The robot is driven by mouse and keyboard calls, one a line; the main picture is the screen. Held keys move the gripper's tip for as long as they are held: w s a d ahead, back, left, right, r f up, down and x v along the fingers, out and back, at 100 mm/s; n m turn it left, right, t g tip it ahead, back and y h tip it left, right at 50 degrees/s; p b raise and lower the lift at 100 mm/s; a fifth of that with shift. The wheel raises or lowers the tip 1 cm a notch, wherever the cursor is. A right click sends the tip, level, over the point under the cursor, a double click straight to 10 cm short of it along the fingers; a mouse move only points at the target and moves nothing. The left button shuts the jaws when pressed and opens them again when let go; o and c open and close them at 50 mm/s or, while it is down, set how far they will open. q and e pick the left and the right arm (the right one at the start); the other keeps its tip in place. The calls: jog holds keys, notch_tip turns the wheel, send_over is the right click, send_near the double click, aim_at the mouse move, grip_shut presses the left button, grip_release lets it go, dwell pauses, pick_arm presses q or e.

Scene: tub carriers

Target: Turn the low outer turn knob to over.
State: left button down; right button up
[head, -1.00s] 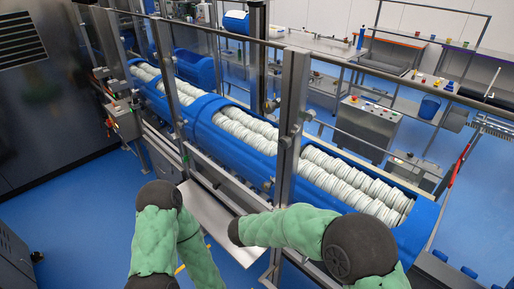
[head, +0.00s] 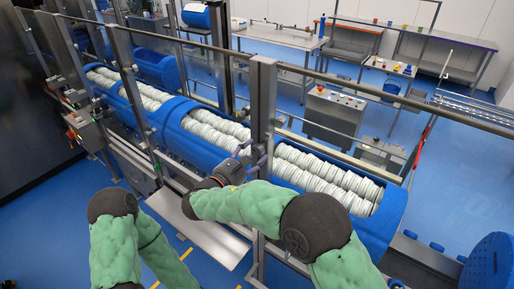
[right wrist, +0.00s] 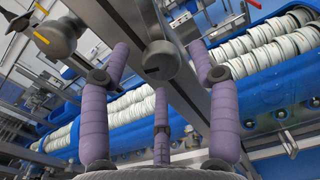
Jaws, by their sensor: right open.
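In the right wrist view a round grey turn knob (right wrist: 160,60) sits on the side of a metal post (right wrist: 150,20). My right gripper (right wrist: 158,52) has its purple fingers spread around this knob, with a visible gap on each side. It is open and holds nothing. In the head view my right gripper (head: 236,170) is at the lower part of the upright post (head: 262,100), where the arm and gripper hide the knob. I cannot read the knob's setting. My left gripper is out of view; only my left arm shows at the lower left.
Behind the post runs a blue tub carrier (head: 180,110) filled with white stacked discs. A metal tray (head: 205,235) lies below my right arm. A rounded fitting with an orange-yellow lever (right wrist: 58,36) is at the upper left of the wrist view. A rail (head: 340,85) crosses above.

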aim_at(263, 143)
jog(key=shift+x, duration=1.45)
jog(key=c, duration=1.2)
jog(key=shift+o, duration=0.2)
jog(key=shift+m+b, duration=0.4)
jog(key=shift+b, duration=0.15)
jog(key=m+b, duration=1.2)
jog(key=b, duration=0.6)
jog(key=shift+d, duration=0.1)
jog(key=shift+m+b, duration=1)
jog(key=shift+b, duration=0.1)
jog(key=shift+r, duration=0.1)
